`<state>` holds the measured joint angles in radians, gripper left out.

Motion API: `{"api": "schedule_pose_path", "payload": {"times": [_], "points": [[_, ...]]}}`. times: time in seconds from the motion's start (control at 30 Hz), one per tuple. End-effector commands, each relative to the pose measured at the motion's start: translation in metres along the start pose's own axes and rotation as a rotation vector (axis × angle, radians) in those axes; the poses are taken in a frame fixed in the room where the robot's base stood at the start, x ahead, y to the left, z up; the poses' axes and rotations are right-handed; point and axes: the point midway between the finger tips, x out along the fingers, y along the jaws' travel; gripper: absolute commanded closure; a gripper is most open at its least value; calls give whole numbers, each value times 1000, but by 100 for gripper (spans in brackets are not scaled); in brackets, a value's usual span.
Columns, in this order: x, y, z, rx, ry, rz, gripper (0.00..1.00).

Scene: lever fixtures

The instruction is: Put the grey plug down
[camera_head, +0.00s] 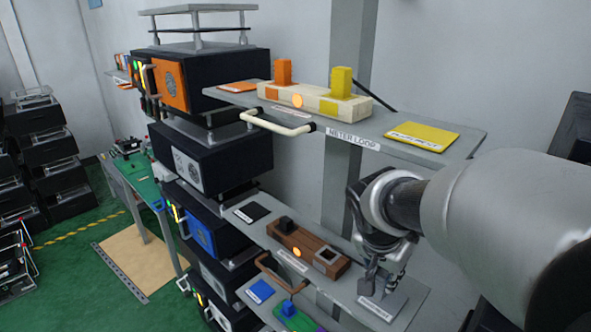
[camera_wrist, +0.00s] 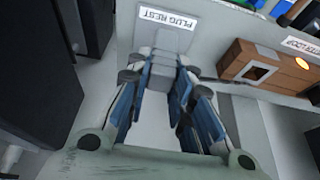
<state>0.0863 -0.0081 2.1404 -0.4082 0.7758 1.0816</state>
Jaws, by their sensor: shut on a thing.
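The grey plug (camera_wrist: 160,76) is between the fingertips of my gripper (camera_wrist: 160,85) in the wrist view. My gripper is shut on it. A grey pad (camera_wrist: 172,38) labelled PLUG REST lies just beyond the plug in that view, and the plug overlaps it in the picture. In the head view my gripper (camera_head: 377,280) points down over the grey pad (camera_head: 408,297) at the right end of the lower shelf. The plug is hard to make out there. I cannot tell whether it touches the pad.
The upper shelf (camera_head: 420,127) overhangs behind, bearing a cream block (camera_head: 312,99). A brown handle (camera_head: 280,271) juts from the lower shelf's front.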

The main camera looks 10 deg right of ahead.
Motion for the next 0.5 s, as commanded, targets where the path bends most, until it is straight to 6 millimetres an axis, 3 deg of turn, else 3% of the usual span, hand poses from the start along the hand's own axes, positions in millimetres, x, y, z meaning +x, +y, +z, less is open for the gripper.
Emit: {"api": "schedule_pose_path", "payload": {"times": [0.3,0.5], "points": [[16,0,-28,2,-3,2,100],[42,0,-15,-1,-2,1,100]]}}
